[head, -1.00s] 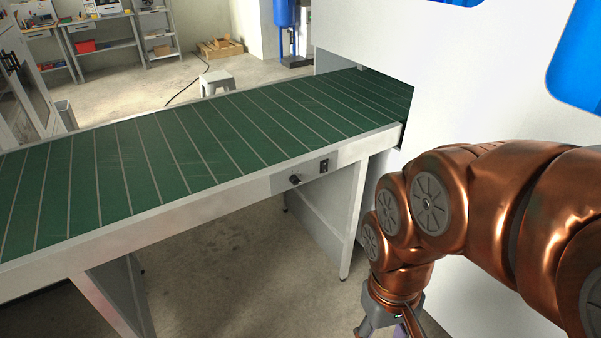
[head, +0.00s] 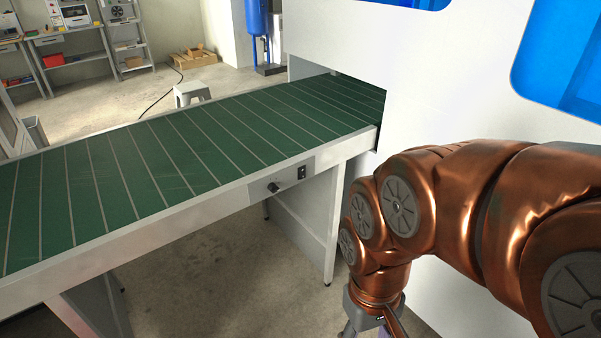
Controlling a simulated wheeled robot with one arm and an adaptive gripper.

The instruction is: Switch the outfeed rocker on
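The outfeed rocker (head: 302,172) is a small black switch on a grey panel (head: 262,190) on the near side rail of the green conveyor. A black knob (head: 274,187) sits just left of it on the same panel. Which way the rocker is tipped is too small to tell. My gripper (head: 366,328) hangs at the bottom edge, below and to the right of the rocker and apart from it. Only its upper part shows; its fingertips are cut off by the frame.
The green conveyor (head: 150,165) runs from the left into an opening in the white machine (head: 345,45). Its legs (head: 335,215) stand below the rail. Floor in front of the rail is clear. A grey stool (head: 191,92), a wooden pallet and shelves stand behind.

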